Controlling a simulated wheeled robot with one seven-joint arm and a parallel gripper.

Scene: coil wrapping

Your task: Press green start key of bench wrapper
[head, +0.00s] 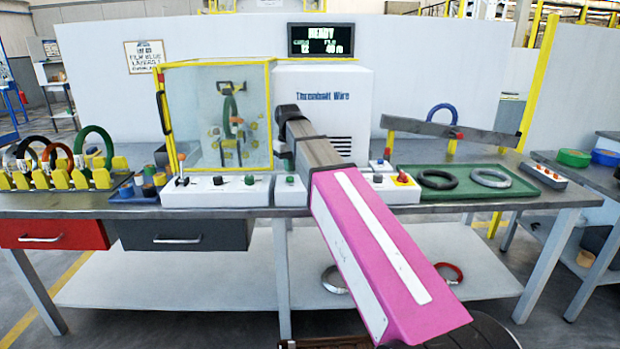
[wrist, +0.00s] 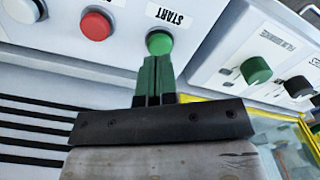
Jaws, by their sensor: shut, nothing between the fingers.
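The green start key (wrist: 159,42) is a round button on a white panel, beside its START label, which appears upside down in the wrist view. In the head view the green start key (head: 290,180) shows on the small white box left of my arm. My gripper (wrist: 158,62) has green fingers, which are shut with nothing between them. Their tips point at the key and overlap its lower edge in the wrist view; I cannot tell whether they touch it. In the head view my arm hides most of the gripper.
A red button (wrist: 95,26) sits left of the key in the wrist view; a green knob (wrist: 255,70) and a black knob (wrist: 298,87) are to the right. The yellow-framed wrapper enclosure (head: 215,70) stands behind. A green tray (head: 455,196) holds rings.

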